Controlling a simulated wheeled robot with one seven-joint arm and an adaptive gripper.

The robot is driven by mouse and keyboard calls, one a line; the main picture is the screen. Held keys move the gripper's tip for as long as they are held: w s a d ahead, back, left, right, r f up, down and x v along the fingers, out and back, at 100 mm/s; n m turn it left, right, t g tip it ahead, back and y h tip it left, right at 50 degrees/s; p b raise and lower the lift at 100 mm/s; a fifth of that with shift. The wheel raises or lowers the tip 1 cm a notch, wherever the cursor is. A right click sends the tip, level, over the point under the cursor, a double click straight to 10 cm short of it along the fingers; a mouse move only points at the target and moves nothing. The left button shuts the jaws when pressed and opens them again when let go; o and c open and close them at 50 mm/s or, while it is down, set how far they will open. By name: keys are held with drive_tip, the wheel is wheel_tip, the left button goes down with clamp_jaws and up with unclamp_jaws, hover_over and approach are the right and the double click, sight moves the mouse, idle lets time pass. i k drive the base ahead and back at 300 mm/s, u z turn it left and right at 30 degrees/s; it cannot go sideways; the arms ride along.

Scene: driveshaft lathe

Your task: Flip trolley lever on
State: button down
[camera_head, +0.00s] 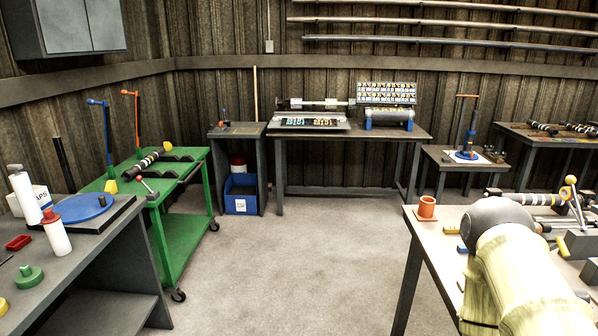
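The green trolley (182,228) stands on its wheels left of centre. A short lever (147,186) with a reddish knob sticks up at the near edge of its top; whether it is on or off cannot be told. A striped shaft (143,163) lies on the trolley top across dark supports. A blue post (107,135) and an orange post (137,118) rise from the trolley's far-left side. My gripper is not in view. A rounded dark joint and pale yellow link at lower right look like part of my arm, far from the trolley.
A dark bench (100,262) with bottles and a blue disc stands close in front of the trolley at left. A blue bin (241,193) sits at the back. The middle floor is clear.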

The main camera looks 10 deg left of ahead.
sight(140, 178)
drive_tip(key=u, duration=0.45)
drive_tip(key=i, duration=1.65)
drive_tip(key=u, duration=1.25)
drive_tip(key=i, duration=1.2)
drive_tip(key=u, duration=0.55)
